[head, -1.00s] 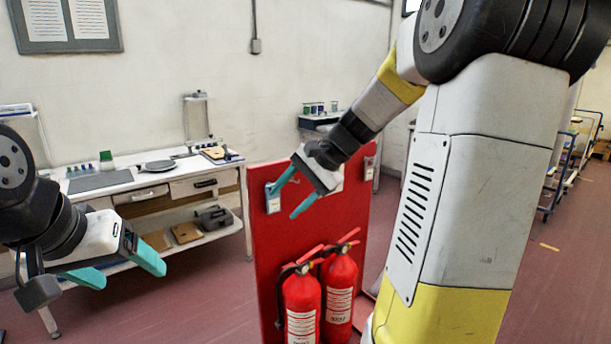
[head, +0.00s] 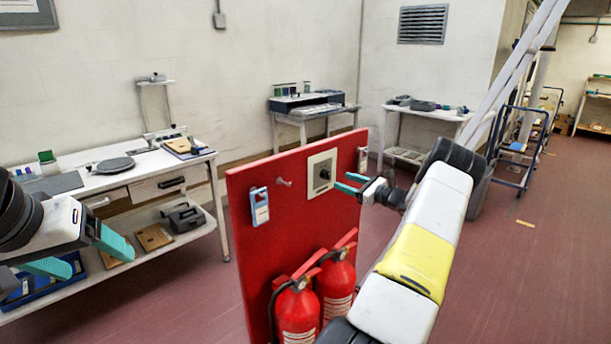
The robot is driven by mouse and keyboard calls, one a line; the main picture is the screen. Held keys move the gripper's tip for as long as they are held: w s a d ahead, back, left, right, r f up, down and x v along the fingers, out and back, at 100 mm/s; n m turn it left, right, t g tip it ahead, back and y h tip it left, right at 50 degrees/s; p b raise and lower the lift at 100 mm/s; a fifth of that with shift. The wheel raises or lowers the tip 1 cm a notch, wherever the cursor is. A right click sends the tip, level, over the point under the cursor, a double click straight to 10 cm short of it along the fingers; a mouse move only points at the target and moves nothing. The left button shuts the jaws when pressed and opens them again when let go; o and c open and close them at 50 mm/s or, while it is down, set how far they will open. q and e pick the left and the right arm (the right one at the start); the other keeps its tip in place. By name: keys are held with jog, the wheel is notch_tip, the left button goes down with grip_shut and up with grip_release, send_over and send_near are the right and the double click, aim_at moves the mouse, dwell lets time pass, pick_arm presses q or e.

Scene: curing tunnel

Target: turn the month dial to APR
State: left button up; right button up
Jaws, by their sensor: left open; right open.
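The month dial (head: 323,174) is a small dark round knob on a pale square plate (head: 313,186) fixed to the red board (head: 280,212). Its markings are too small to read. My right gripper (head: 348,183) has teal fingers and is just to the right of the dial, pointing left toward it. Its fingers are apart with nothing visible between them. I cannot tell whether a fingertip touches the plate. My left gripper (head: 95,254) is open and empty at the left edge, in front of the workbench, far from the board.
Two red fire extinguishers (head: 297,308) stand at the foot of the board. A blue-and-white tag (head: 259,206) and a peg (head: 284,182) are left of the plate. A white workbench (head: 125,178) stands behind my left gripper. Red floor is open at the right.

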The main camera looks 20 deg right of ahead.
aim_at(326, 175)
jog(key=x, duration=0.7)
jog(key=shift+a, duration=0.1)
grip_shut()
